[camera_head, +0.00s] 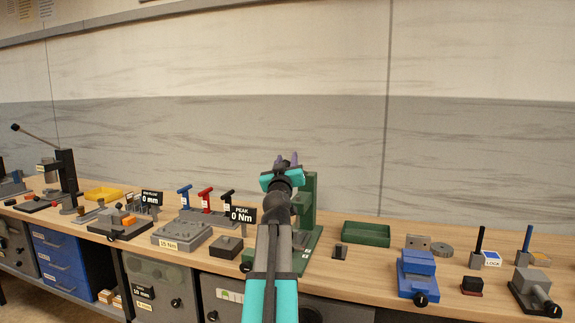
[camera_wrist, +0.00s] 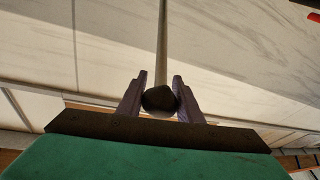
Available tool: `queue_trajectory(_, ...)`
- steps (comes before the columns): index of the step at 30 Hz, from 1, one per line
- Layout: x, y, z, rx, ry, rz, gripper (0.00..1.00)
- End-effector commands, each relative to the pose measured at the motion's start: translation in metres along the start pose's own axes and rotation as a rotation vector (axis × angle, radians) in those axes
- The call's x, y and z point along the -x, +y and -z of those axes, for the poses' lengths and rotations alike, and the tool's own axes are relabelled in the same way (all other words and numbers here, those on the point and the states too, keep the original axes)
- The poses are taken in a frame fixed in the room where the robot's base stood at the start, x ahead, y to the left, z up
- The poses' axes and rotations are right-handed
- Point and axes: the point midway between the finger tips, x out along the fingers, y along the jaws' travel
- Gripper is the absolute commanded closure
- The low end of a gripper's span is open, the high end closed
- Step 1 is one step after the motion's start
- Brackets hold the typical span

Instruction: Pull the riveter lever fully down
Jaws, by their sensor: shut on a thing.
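My gripper (camera_head: 287,159) is raised in the middle of the head view, above the bench and in front of the wall. In the wrist view, my gripper (camera_wrist: 160,77) has its two purple fingers on either side of a dark round knob (camera_wrist: 159,98) and is shut on it. A green stand (camera_head: 309,196), which looks like the riveter, rises just right of my wrist. My arm hides part of this stand and its base. The knob is hidden in the head view, and I cannot clearly follow its lever to the stand.
A black press (camera_head: 67,176) with a raised lever stands at the far left. A grey block (camera_head: 182,234) and a display sign (camera_head: 243,214) stand left of my arm. A green tray (camera_head: 366,233) and a blue vise-like device (camera_head: 417,272) are to the right. The air above the bench is clear.

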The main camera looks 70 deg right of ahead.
Motion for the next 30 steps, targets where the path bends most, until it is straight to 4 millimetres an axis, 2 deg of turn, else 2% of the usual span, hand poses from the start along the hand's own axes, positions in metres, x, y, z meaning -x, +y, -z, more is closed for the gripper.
queue_trajectory(30, 0.030, -0.021, -0.039, -0.004, 0.000, 0.009, 1.00)
